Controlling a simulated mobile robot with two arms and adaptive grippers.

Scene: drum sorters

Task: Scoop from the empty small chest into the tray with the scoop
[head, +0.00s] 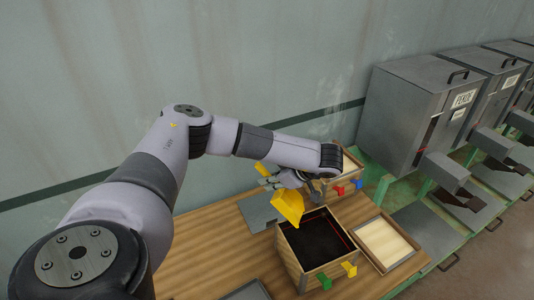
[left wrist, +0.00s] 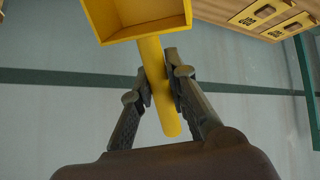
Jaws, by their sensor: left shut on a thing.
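My left gripper (head: 272,182) is shut on the handle of the yellow scoop (head: 288,207). In the left wrist view the fingers (left wrist: 158,85) clasp the yellow handle (left wrist: 166,105), with the square scoop pan (left wrist: 135,22) at the top. In the head view the scoop hangs tilted above the back left edge of an open wooden chest (head: 288,262) with a dark inside. A second wooden chest (head: 350,164) stands behind, partly hidden by my left wrist. A shallow wooden tray (head: 404,261) with a pale inside lies right of the front chest. My right gripper is out of view.
A grey flat plate (head: 258,213) lies on the wooden table (head: 205,250) left of the front chest. Green and yellow pegs stick out of the front chest, red and blue ones out of the back chest. Grey metal machines (head: 410,115) stand at right.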

